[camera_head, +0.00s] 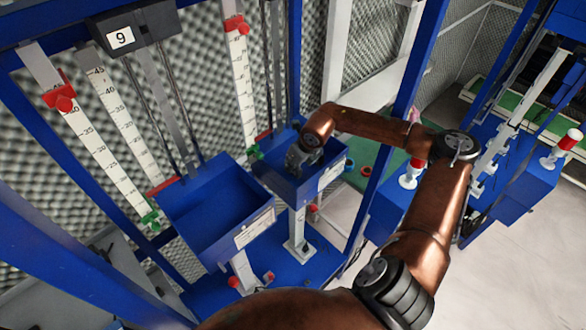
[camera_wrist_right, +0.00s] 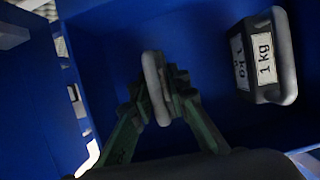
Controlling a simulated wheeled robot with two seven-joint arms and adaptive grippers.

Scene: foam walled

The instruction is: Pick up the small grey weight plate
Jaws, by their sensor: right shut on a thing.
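My right gripper (camera_head: 300,160) reaches down into the right blue bin (camera_head: 332,177). In the right wrist view its green fingers (camera_wrist_right: 160,95) are shut on a small grey weight plate, seen almost edge-on as a rounded grey shape (camera_wrist_right: 153,76). The plate is inside or just above the bin; its exact height I cannot tell. A larger dark block weight (camera_wrist_right: 264,58) labelled "1 kg" is in the same bin, to the right of the fingers and apart from them. In the head view the gripper hides the held plate. My left gripper is not in view.
A second blue bin (camera_head: 218,203), empty, stands to the left. Scales with red and green markers (camera_head: 118,120) and blue posts rise behind. Another blue frame with red-topped weights (camera_head: 566,140) is at the right. The pale floor (camera_head: 500,245) is clear.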

